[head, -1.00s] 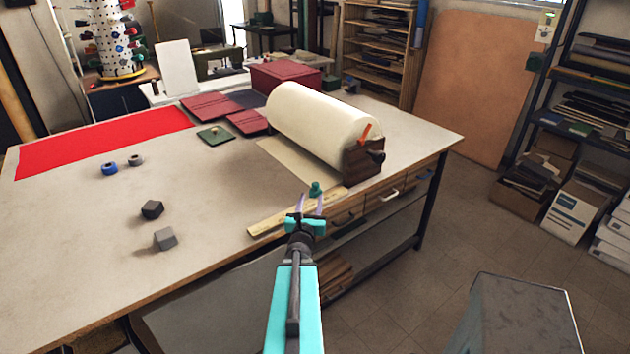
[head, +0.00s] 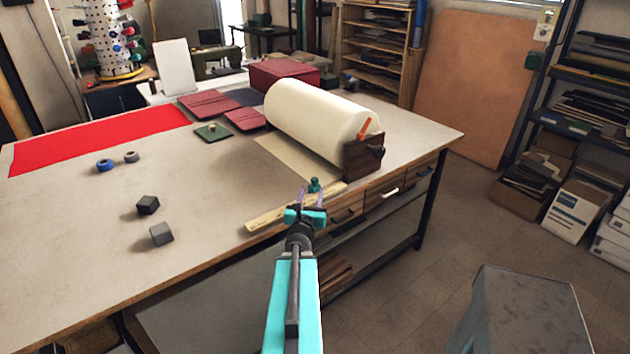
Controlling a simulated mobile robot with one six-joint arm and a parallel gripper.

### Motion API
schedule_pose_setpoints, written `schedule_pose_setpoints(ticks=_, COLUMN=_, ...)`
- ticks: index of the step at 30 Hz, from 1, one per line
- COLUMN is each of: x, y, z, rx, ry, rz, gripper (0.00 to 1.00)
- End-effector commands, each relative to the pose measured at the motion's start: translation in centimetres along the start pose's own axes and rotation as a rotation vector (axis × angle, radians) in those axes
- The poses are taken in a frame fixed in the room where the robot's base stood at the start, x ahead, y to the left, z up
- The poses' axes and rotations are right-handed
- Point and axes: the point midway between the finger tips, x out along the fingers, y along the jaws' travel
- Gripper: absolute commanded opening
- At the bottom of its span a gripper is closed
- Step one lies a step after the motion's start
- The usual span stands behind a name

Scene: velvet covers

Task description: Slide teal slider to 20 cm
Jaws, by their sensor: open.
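The teal slider (head: 314,185) is a small knob on a pale wooden ruler (head: 268,219). The ruler lies along the table's front edge, and the slider sits toward its right part. The ruler's marks are too small to read. My gripper (head: 312,194) is open, with its thin purple fingers pointing away from me at the slider. The fingertips are close to the slider's near side, and I cannot tell whether they touch it. The gripper's teal body hides part of the ruler and table edge.
A big cream roll (head: 320,118) on a wooden stand lies behind the slider. Two dark cubes (head: 148,205) and (head: 162,234) and small blue and grey rings (head: 105,165) sit on the left. A grey stool (head: 520,310) stands at the front right. Drawers (head: 385,192) are below the table edge.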

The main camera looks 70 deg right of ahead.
Motion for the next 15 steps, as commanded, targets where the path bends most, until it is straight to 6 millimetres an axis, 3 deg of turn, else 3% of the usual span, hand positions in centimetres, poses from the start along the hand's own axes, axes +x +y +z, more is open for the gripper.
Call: schedule_pose_setpoints(ticks=15, x=0.83, y=-0.09, z=-0.3, rx=0.0, ry=0.0, rz=-0.002, gripper=0.4)
